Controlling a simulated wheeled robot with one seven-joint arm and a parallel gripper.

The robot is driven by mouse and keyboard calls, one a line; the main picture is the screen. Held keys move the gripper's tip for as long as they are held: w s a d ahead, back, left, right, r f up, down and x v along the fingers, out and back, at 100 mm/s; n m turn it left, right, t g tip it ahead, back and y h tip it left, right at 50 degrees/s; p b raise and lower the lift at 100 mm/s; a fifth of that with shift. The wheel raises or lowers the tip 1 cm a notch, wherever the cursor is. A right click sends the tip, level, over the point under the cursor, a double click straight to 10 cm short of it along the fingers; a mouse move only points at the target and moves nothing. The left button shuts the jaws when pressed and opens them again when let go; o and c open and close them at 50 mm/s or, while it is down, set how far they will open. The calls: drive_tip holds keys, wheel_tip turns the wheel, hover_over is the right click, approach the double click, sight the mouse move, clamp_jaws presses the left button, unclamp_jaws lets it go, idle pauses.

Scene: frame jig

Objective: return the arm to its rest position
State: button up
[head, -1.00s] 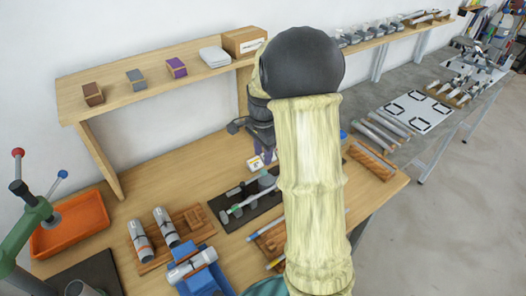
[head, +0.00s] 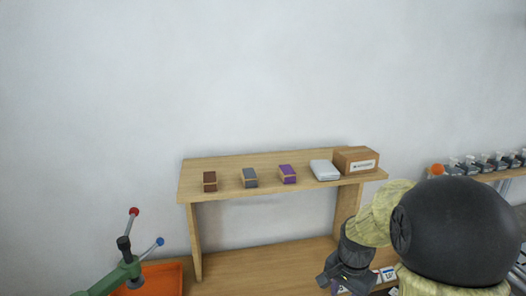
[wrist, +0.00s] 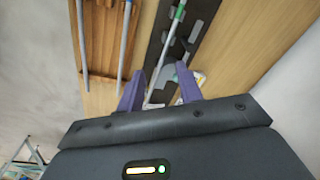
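My gripper shows in the wrist view (wrist: 160,92) with its two purple fingers spread apart and nothing between them. It hangs above the wooden bench (wrist: 238,40). Beyond the fingers lie a dark tray (wrist: 200,25) with a green-banded rod (wrist: 177,22) and a wooden rack (wrist: 97,40) with thin rods. In the head view my arm fills the lower right, with its dark wrist part low in front of the bench. The fingertips there are mostly cut off by the bottom edge.
A raised shelf (head: 240,163) carries small blocks, a grey case (head: 324,170) and a cardboard box (head: 356,160). A green lever press (head: 127,270) and an orange tray (head: 165,280) stand lower left. A row of grey parts (head: 490,162) sits at right.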

drive_tip(key=s+a+n, duration=0.2)
drive_tip(key=s+n, duration=0.3)
drive_tip(key=s+a+f+n+t, duration=0.1)
drive_tip(key=s+a+n, duration=0.2)
drive_tip(key=s, duration=0.3)
drive_tip(key=shift+a+n+t, duration=0.25)
drive_tip(key=shift+n+t, duration=0.05)
drive_tip(key=shift+n, duration=0.6)
